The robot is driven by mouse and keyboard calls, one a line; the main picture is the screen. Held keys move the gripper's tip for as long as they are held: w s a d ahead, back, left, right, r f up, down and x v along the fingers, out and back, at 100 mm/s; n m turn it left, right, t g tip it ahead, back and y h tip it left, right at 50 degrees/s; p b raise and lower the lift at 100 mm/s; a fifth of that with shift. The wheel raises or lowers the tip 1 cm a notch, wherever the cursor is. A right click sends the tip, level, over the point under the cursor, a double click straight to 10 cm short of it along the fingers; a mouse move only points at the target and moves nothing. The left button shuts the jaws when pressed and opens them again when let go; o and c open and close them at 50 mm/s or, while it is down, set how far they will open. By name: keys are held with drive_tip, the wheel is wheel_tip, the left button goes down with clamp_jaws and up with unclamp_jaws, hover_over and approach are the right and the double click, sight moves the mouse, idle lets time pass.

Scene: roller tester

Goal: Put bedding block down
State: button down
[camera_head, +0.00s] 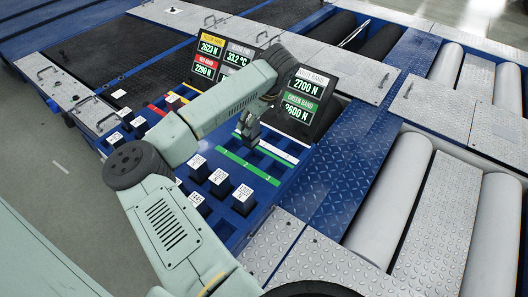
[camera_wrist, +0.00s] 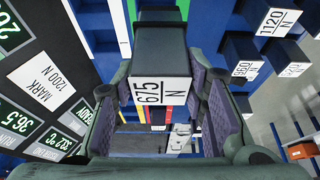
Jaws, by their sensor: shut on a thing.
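My gripper (camera_wrist: 163,98) is shut on a dark block (camera_wrist: 158,48) with a white "675 N" label, presumably the bedding block. In the wrist view the block sits between both fingers, its label facing the camera. In the head view my gripper (camera_head: 248,127) is above the blue rack (camera_head: 222,213), near its green strip (camera_head: 248,167) and white strip (camera_head: 278,151). My arm hides part of the rack and the block is small there, so I cannot tell its clearance from the rack.
Several labelled dark blocks, such as one (camera_head: 243,196), stand along the rack's near side. Display panels (camera_head: 302,98) rise behind it. A blue tread-plate strip (camera_head: 350,190) and grey rollers (camera_head: 390,200) lie to the right.

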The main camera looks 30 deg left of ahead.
sight(253, 144)
drive_tip(key=f, duration=0.6)
drive_tip(key=shift+w+p, duration=0.3)
drive_tip(key=shift+p, duration=0.1)
drive_tip(key=shift+f, duration=2.25)
